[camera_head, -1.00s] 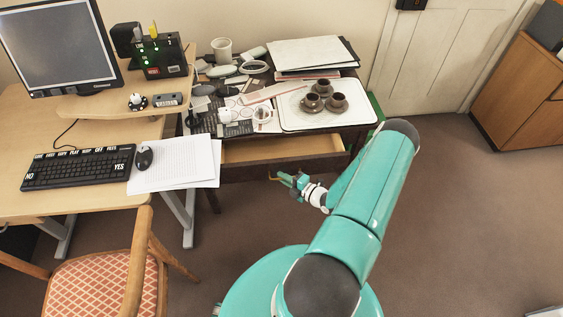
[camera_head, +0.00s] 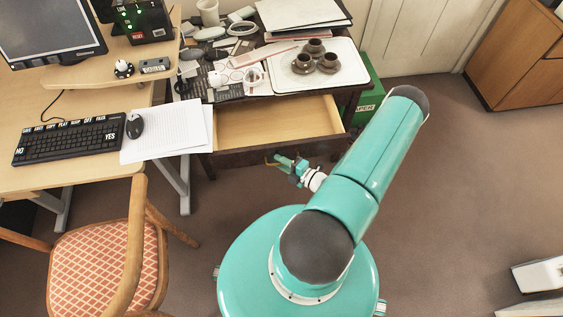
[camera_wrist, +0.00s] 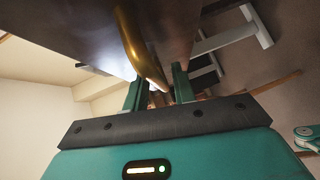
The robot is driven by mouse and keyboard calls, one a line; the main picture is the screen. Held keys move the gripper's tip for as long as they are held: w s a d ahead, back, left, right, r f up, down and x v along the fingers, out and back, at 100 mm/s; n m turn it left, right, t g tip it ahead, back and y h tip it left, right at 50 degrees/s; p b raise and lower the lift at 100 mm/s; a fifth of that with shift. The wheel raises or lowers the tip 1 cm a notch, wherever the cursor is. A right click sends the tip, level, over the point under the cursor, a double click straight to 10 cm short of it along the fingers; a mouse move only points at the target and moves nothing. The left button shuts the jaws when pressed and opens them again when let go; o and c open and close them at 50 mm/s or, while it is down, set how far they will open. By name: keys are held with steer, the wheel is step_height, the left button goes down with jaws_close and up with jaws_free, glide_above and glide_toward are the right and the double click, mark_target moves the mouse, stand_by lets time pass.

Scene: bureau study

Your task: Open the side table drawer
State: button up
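The dark wooden side table stands beside the desk. Its drawer (camera_head: 275,122) is pulled well out, with a bare pale wood inside. The brass handle (camera_wrist: 133,45) on the drawer front shows in the wrist view, running down between the two fingers. My gripper (camera_head: 283,163) is at the drawer front, and in the wrist view (camera_wrist: 158,88) its fingers sit either side of the handle. It looks shut on the handle, though the exact contact is hard to see.
A white tray (camera_head: 282,78) with brown cups and clutter sits on the table top. A desk with a keyboard (camera_head: 70,141) and a wooden chair (camera_head: 100,250) stand at left. A green box (camera_head: 368,95) is right of the table.

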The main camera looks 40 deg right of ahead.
steer(key=shift+o, duration=0.2)
steer(key=shift+s, duration=0.1)
steer(key=v, duration=1.3)
steer(key=shift+s, duration=0.3)
